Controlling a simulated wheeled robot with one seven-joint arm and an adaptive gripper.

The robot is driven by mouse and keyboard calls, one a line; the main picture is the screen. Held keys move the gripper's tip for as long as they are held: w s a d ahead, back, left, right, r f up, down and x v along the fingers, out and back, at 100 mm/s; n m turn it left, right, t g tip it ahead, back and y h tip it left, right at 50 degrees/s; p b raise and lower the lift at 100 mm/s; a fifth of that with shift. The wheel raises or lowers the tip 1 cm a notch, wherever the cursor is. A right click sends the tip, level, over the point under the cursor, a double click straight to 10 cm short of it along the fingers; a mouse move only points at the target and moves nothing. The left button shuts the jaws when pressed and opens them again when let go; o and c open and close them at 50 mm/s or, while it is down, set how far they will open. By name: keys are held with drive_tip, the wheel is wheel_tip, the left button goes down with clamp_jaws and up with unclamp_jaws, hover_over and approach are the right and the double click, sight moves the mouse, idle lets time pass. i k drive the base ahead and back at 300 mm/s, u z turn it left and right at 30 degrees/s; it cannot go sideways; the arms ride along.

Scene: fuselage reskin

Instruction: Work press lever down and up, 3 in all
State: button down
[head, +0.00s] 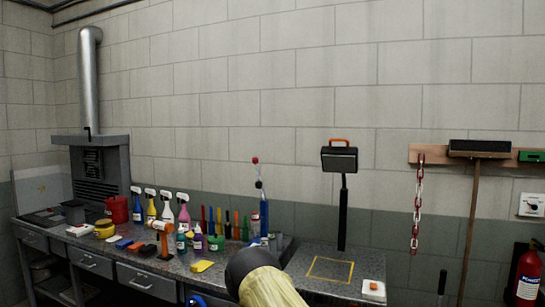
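A blue press column (264,218) stands on the grey speckled workbench. Its lever (258,172) points up, with a red knob at the top. The foot of the press is hidden behind my arm and the items around it. My arm, with a dark rounded joint and a yellowish sleeve, rises from the bottom edge in front of the press. My gripper's fingers do not show, so its place relative to the lever cannot be told.
Spray bottles (167,207), several coloured upright tools and small bottles crowd the bench left of the press. Right are a black post lamp (343,200), a yellow-outlined square (330,269) of clear surface and a small white box (374,290).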

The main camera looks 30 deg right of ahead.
sight(259, 185)
drive_tip(key=u, duration=0.9)
drive_tip(key=i, duration=1.1)
drive_tip(key=z, duration=0.6)
drive_tip(key=i, duration=0.75)
drive_tip(key=z, duration=0.9)
